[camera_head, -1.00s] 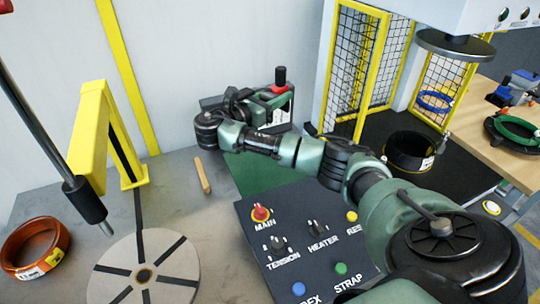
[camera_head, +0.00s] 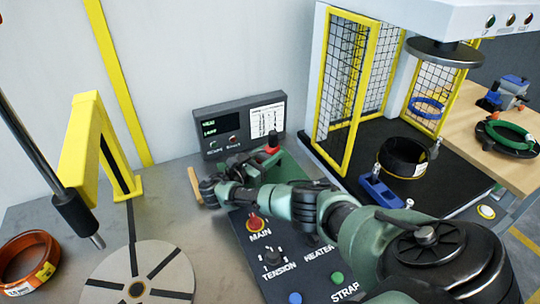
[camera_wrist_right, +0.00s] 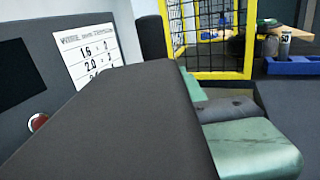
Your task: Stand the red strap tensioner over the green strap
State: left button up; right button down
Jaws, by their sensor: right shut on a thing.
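A green ring (camera_head: 510,134), perhaps the green strap, lies around a dark coil on the wooden table at the far right, well apart from the gripper. My left gripper is not in view.
The display box (camera_head: 240,125) stands against the wall. The control panel (camera_head: 272,275) lies below my right arm. A yellow mesh guard (camera_head: 346,90), black coil (camera_head: 404,156) and blue holder (camera_head: 380,188) are to the right. An orange coil (camera_head: 28,262) is at left.

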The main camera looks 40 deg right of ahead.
jog(key=shift+f, duration=0.8)
jog(key=shift+f, duration=0.15)
jog(key=c, duration=0.8)
grip_release()
jog(key=shift+c, duration=0.2)
